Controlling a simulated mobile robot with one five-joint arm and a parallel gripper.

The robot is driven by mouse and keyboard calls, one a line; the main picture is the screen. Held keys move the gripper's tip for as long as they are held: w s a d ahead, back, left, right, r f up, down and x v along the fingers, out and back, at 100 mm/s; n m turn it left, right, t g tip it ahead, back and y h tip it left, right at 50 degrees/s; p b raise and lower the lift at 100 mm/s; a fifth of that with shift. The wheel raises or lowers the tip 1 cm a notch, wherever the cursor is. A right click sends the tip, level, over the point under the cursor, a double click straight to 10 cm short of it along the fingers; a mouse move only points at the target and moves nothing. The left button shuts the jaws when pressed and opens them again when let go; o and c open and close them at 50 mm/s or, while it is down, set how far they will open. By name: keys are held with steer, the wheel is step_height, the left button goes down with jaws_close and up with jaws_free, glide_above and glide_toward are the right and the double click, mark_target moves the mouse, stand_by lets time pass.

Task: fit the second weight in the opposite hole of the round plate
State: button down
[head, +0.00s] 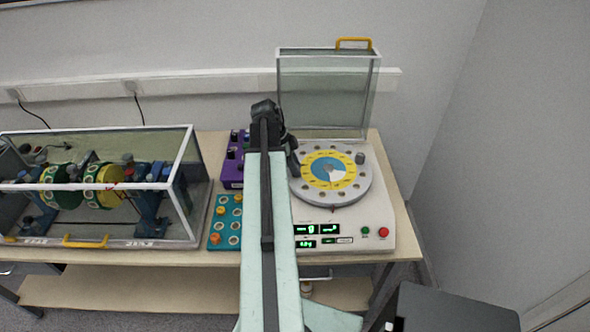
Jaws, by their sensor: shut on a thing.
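The round plate (362,185) is grey with a yellow ring of markings and a blue and white centre, and has several holes around its rim. It lies on top of the white machine. One grey weight (360,158) stands at the plate's upper right rim. My gripper (293,160) is at the plate's left upper rim, on the side across from that weight. It is shut on the second weight, which is mostly hidden by the dark jaws and my arm. I cannot tell whether the held weight is above the hole or in it.
The machine's clear lid (325,95) stands open behind the plate. A teal tray (213,230) with orange and grey pieces and a purple box (232,172) are left of my arm. A clear case (190,205) with a rotor rig fills the table's left.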

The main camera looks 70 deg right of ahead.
steer(key=shift+f+b, duration=0.5)
steer(key=shift+f, duration=0.05)
steer(key=c, duration=1)
jaws_free()
steer(key=shift+c, duration=0.2)
steer(key=p+v, duration=0.7)
steer(key=shift+r, duration=0.4)
steer(key=shift+w+a, duration=0.1)
